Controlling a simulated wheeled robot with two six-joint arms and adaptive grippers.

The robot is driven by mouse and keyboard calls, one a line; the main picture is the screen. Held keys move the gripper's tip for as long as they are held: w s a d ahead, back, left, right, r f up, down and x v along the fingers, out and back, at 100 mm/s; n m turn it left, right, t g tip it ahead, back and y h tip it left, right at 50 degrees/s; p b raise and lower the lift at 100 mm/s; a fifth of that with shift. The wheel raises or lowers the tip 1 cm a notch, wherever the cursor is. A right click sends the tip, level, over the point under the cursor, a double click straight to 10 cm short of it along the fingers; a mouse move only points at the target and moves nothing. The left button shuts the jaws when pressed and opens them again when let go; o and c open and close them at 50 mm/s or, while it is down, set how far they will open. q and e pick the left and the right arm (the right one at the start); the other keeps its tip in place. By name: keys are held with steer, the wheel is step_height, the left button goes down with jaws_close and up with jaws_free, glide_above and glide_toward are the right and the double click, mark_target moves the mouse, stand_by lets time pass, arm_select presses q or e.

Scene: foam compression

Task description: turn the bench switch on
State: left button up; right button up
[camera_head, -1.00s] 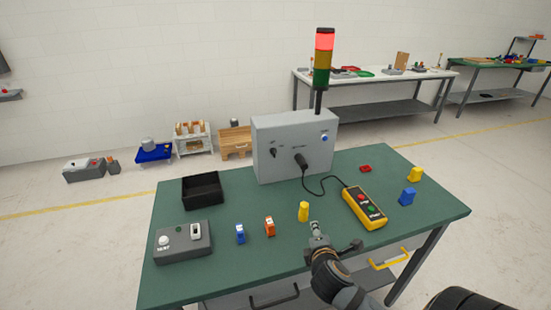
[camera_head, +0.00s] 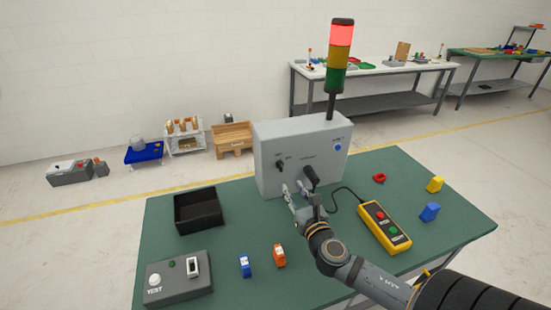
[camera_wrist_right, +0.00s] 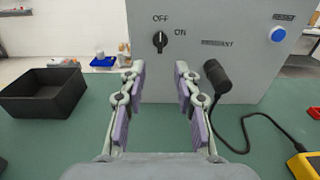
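The bench switch is a black rotary knob (camera_head: 281,166) on the front of the grey control box (camera_head: 262,140). In the right wrist view the knob (camera_wrist_right: 160,42) has OFF printed above it and ON to its right, and its white mark points up at OFF. My right gripper (camera_head: 294,188) is in front of the box, just below the knob in the head view. In the wrist view its fingers (camera_wrist_right: 160,72) are spread with nothing between them, and the knob appears between and above the tips, apart from them. My left gripper is not in view.
A black plug (camera_wrist_right: 217,76) with a cable sticks out right of the fingers. The cable runs to a yellow pendant (camera_head: 384,228). A black bin (camera_head: 198,211) and a grey test box (camera_head: 178,280) stand left on the green bench. The signal tower (camera_head: 341,55) is lit red.

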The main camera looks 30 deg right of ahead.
mark_target(281, 167)
steer(key=x, duration=0.2)
steer(key=p+x, duration=0.1)
steer(key=x, duration=0.1)
steer(key=p+x, duration=0.1)
steer(key=x, duration=0.2)
steer(key=shift+w+r, duration=0.1)
steer(key=shift+r, duration=0.3)
steer(key=shift+p+x, duration=0.3)
steer(key=shift+x, duration=0.95)
steer(key=shift+w+d+f, duration=0.1)
steer(key=shift+w+f, duration=0.05)
steer(key=shift+w, duration=0.1)
steer(key=shift+c, duration=0.6)
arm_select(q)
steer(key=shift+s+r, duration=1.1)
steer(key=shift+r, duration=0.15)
arm_select(e)
jaws_close()
